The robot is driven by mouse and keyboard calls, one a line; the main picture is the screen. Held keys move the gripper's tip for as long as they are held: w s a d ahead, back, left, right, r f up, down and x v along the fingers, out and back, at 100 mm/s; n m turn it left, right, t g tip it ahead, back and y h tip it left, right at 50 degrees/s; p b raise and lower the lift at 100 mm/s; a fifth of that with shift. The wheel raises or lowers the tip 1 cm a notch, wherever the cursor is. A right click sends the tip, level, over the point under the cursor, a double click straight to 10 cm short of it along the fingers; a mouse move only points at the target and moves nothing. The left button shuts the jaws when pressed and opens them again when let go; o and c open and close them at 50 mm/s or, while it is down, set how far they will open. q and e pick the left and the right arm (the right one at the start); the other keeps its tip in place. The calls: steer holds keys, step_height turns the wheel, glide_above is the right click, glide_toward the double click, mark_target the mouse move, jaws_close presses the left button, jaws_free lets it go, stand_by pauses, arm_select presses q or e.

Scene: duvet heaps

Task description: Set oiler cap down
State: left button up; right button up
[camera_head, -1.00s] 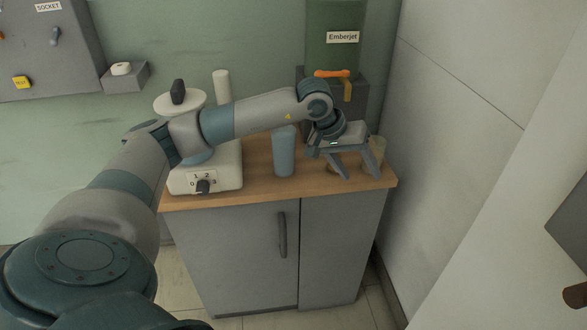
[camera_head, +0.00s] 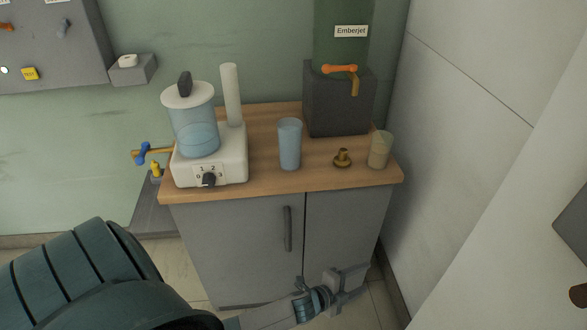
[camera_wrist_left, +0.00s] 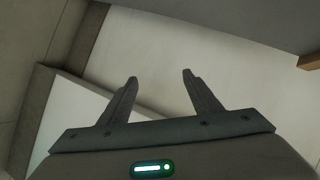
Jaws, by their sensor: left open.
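A small brass oiler cap (camera_head: 342,158) stands on the wooden counter (camera_head: 262,178), between a blue cup and a tan cup. Nothing holds it. My left gripper (camera_head: 362,280) is low in front of the grey cabinet, well below the counter top and apart from the cap. In the left wrist view its two fingers (camera_wrist_left: 158,92) are spread with nothing between them. The cap does not show in that view. My right gripper is not in view.
A blue cup (camera_head: 289,145) and a tan cup (camera_head: 380,150) stand near the cap. A wall (camera_head: 470,130) closes off the right side.

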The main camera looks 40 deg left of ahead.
arm_select(q)
steer(key=s+f+n+g+y, duration=0.1)
steer(key=s+f+n+g, duration=0.3)
steer(key=s+f+n, duration=0.3)
steer(key=s+d+f+n+g+y, duration=0.1)
steer(key=s+f+n+g, duration=0.4)
steer(key=s+f, duration=1.1)
steer(key=s+n, duration=0.2)
steer(key=s, duration=0.6)
steer(key=shift+s+y, duration=0.2)
steer(key=shift+y, duration=0.1)
